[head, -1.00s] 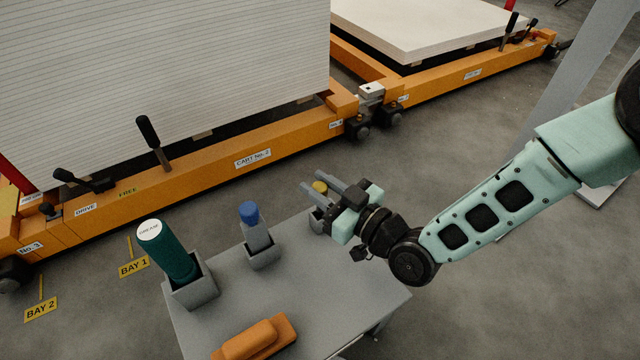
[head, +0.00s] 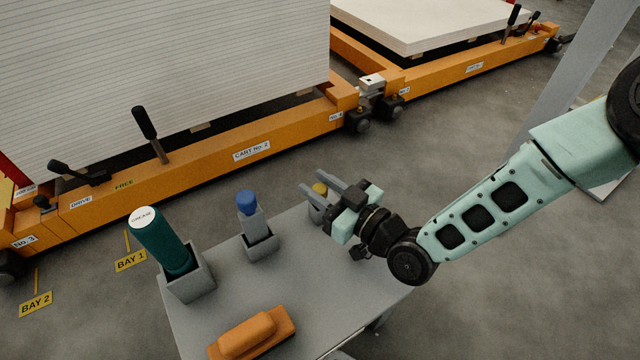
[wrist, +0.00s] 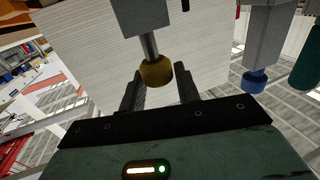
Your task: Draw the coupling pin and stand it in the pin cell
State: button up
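A pin with a yellow head (head: 320,188), which looks like the coupling pin, stands in a small grey cell (head: 316,214) at the table's far right corner. In the wrist view, which is upside down, its yellow head (wrist: 155,72) and steel shaft show, the shaft running into the grey cell (wrist: 145,15). My gripper (head: 312,181) is open. Its fingers lie on either side of the yellow head in the picture, with a gap to each; I see no contact. The lower part of the shaft is hidden inside the cell.
On the grey table (head: 330,280) stand a blue-capped item (head: 247,202) in a holder and a green grease tube (head: 165,245) in another. An orange block (head: 252,335) lies in front. Orange carts (head: 215,160) with a coupling (head: 371,84) stand behind.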

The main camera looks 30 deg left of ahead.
jog(key=o, duration=0.3)
jog(key=s+d+p, duration=0.1)
jog(key=d+p, duration=0.2)
jog(key=d, duration=0.5)
jog(key=s+d+p, duration=0.2)
jog(key=d+p, duration=0.2)
jog(key=d, duration=0.5)
jog(key=shift+s, duration=0.25)
